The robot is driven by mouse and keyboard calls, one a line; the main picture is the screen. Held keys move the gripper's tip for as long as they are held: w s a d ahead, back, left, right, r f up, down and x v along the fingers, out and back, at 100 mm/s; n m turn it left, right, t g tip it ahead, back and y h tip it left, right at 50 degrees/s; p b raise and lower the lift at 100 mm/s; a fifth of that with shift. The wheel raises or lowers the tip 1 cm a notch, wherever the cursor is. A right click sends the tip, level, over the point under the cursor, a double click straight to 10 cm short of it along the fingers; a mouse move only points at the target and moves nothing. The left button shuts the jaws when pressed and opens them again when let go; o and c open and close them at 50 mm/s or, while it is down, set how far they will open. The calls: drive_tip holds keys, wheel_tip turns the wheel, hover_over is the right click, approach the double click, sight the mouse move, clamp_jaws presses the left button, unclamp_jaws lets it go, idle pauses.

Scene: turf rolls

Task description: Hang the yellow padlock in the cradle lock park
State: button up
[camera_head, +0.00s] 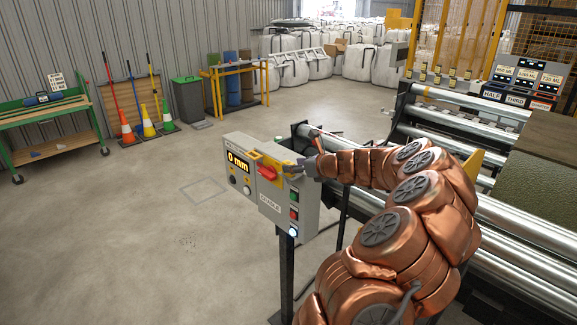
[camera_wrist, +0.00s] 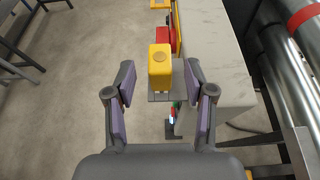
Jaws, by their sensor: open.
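The yellow padlock (camera_wrist: 160,66) is upright in the wrist view, at a small grey ledge (camera_wrist: 159,97) beside the control box. Its shackle cannot be made out. My gripper (camera_wrist: 158,80) is open, with one finger on each side of the padlock's near end and gaps on both sides. In the head view my gripper (camera_head: 297,167) is at the right end of the grey box marked CRADLE (camera_head: 245,183), close to its red switch handle (camera_head: 267,172). I cannot tell which yellow part there is the lock park.
The box stands on a dark post (camera_head: 287,265) and carries a 0 mm display (camera_head: 238,161) and several buttons. Steel rollers (camera_head: 490,200) lie to the right, close to my arm. The concrete floor (camera_head: 130,230) to the left is mostly clear.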

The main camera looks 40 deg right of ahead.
drive_tip(key=shift+v, duration=2.95)
